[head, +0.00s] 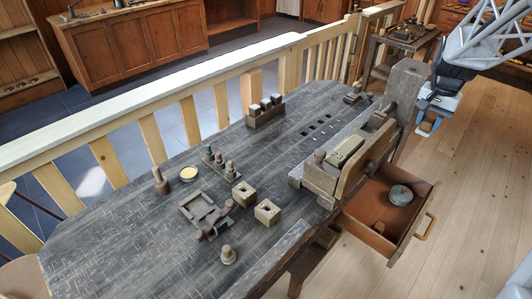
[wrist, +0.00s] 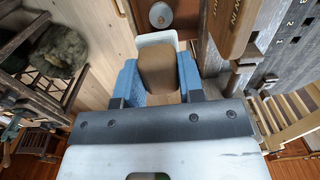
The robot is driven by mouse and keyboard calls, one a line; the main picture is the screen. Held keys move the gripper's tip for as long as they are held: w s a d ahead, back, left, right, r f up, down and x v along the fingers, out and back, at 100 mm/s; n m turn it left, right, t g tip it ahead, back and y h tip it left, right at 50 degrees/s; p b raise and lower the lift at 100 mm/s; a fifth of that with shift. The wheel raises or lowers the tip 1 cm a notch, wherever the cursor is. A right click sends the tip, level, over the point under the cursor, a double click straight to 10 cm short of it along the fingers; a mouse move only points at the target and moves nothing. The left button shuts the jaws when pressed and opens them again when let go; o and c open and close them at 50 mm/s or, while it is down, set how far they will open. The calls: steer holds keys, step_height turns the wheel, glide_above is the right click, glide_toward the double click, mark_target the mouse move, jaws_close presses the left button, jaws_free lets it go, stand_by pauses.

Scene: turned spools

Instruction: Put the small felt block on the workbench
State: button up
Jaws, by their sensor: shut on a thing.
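My gripper (head: 428,118) is in the air at the right of the head view, beyond the open drawer and beside the bench's right end. In the wrist view its blue fingers (wrist: 158,80) are shut on a brown block with rounded edges (wrist: 158,66), which looks like the small felt block. I cannot make the block out clearly in the head view. The workbench (head: 110,235) has a dark, worn grey wooden top. The held block is apart from it.
An open drawer (head: 412,240) juts from the bench's right side with a round grey thing (head: 400,194) inside. A wooden vise (head: 350,165) stands above it. Small blocks (head: 267,212), a tray (head: 197,207) and turned pieces occupy the middle. The bench's left part is clear.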

steer(key=w+a+n, duration=0.2)
steer(key=w+a, duration=0.2)
steer(key=a, duration=0.8)
steer(key=w+a+n, duration=0.2)
steer(key=w+a, duration=0.2)
steer(key=a, duration=0.7)
steer(key=w+a+n, duration=0.2)
steer(key=w+a, duration=0.2)
steer(key=a, duration=0.8)
steer(key=a+n, duration=0.3)
steer(key=a, duration=1.2)
steer(key=f, duration=1.8)
steer(key=shift+s, duration=0.4)
steer(key=shift+w+a, duration=0.1)
steer(key=w+a, duration=0.1)
steer(key=w, duration=0.4)
steer(key=w+a+f, duration=0.1)
steer(key=w+a, duration=0.1)
steer(key=w, duration=0.3)
steer(key=w+a, duration=0.1)
steer(key=w, duration=0.4)
steer(key=shift+a+f, duration=0.2)
steer(key=shift+a, duration=0.2)
steer(key=shift+f, duration=0.1)
steer(key=shift+f, duration=1.7)
steer(key=shift+f, duration=0.1)
